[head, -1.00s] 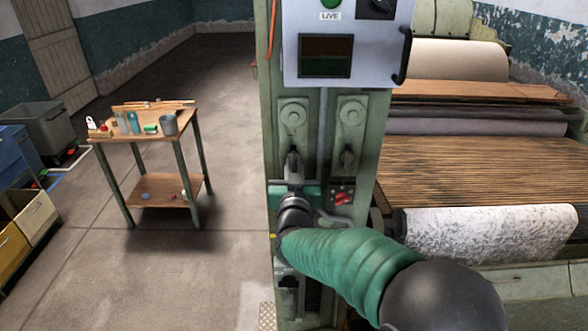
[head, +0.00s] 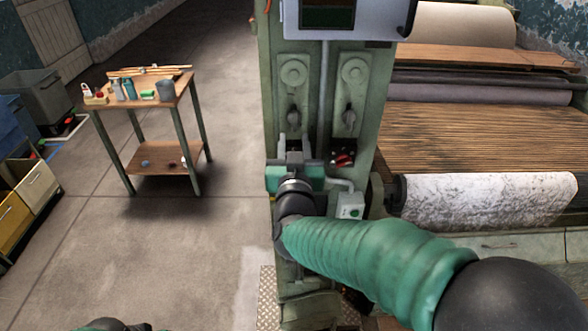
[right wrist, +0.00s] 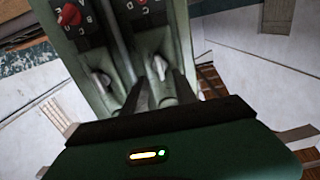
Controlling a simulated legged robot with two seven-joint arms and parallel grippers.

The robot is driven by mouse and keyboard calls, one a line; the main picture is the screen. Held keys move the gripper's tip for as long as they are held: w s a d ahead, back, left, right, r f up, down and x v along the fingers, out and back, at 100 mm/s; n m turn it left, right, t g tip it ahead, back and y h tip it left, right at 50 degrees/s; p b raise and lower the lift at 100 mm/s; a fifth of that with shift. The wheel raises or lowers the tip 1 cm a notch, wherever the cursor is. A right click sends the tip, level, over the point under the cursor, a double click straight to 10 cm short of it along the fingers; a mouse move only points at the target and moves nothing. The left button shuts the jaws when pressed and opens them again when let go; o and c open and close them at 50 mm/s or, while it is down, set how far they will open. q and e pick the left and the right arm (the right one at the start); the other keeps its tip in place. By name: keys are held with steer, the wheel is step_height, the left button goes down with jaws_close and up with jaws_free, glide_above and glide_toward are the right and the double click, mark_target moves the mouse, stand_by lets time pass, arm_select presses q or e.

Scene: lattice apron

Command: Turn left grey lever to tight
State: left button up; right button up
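The left grey lever (head: 293,117) sits on the green column below a round boss, roughly upright. A matching grey lever (head: 349,118) is to its right. My right gripper (head: 293,145) is just below the left lever and appears apart from it. In the right wrist view, its two dark fingers (right wrist: 162,92) stand apart with a gap. One grey lever (right wrist: 160,68) shows just beyond that gap, and another grey lever (right wrist: 103,82) lies left of the fingers. I cannot tell any contact. My left gripper is not clearly seen.
A red switch (head: 343,158) is right of my right gripper. The control box (head: 340,18) overhangs above. Machine rollers (head: 490,202) stand at right. A wooden side table (head: 150,92) is at left, with open floor between.

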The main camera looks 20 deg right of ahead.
steer(key=v, duration=1)
steer(key=shift+b, duration=0.45)
step_height(320, 180, down, 10)
steer(key=w+a+n+g+y, duration=0.1)
steer(key=a+n+g+y, duration=0.15)
steer(key=y, duration=0.25)
steer(key=s+d+f+n+g+y, duration=0.1)
steer(key=s+f+g, duration=0.25)
steer(key=f, duration=0.35)
steer(key=s+d+f+g, duration=0.2)
steer(key=s+f+g, duration=0.15)
steer(key=f, duration=0.25)
steer(key=s+d+f+g+h, duration=0.1)
steer(key=s+d+f+g, duration=0.4)
steer(key=s, duration=0.4)
steer(key=shift+s+f, duration=0.3)
steer(key=shift+f, duration=0.35)
